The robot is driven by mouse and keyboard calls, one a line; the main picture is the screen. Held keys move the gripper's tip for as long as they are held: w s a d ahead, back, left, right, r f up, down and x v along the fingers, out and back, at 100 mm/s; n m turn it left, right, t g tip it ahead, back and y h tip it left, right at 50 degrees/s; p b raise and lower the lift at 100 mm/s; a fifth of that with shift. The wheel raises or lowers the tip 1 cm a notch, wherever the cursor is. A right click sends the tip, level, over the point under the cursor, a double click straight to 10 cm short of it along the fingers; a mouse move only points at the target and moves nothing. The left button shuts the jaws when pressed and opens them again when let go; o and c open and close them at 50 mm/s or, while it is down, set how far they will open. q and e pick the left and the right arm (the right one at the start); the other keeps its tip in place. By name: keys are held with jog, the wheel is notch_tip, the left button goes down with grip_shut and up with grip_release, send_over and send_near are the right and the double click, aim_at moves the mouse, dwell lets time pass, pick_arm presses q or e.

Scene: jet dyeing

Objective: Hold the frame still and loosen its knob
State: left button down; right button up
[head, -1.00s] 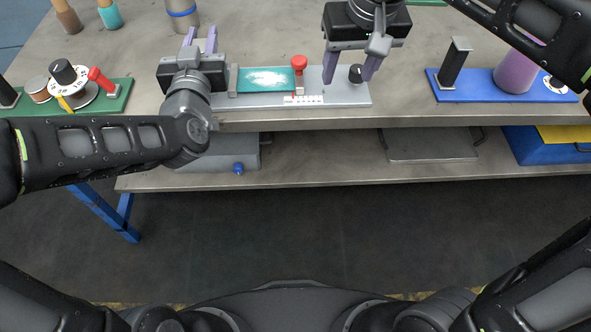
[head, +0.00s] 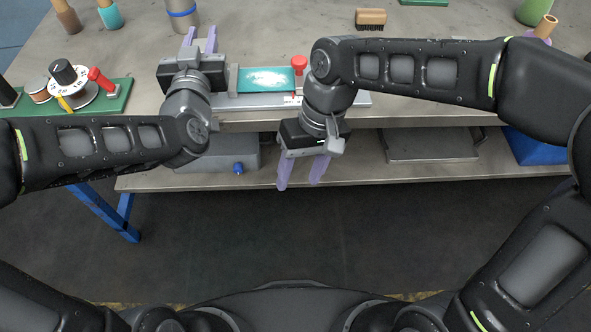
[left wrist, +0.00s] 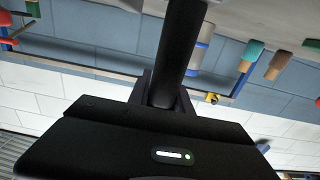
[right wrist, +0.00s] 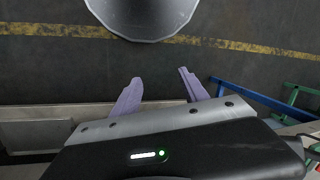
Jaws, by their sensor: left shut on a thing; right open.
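The frame (head: 362,99) is a grey plate on the bench with a teal panel (head: 266,79) with a whitish patch. A red knob (head: 299,63) stands at the panel's right end. My left gripper (head: 200,38) is at the frame's left end, shut on a dark post (left wrist: 181,50) that shows between its fingers in the left wrist view. In the head view the post is hidden. My right gripper (head: 302,185) is open and empty, low in front of the bench edge, its fingers (right wrist: 160,88) apart. My right arm hides part of the frame's right end.
A brush (head: 370,18) lies at the back. The lower shelf holds a grey box (head: 215,153), a flat tray (head: 430,146) and a blue bin (head: 530,146). The floor in front is clear.

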notch_tip(320, 180, down, 9)
jog(key=y, duration=0.1)
jog(key=shift+s+a+m, duration=0.15)
jog(key=shift+a+m, duration=0.25)
jog(key=shift+a, duration=0.05)
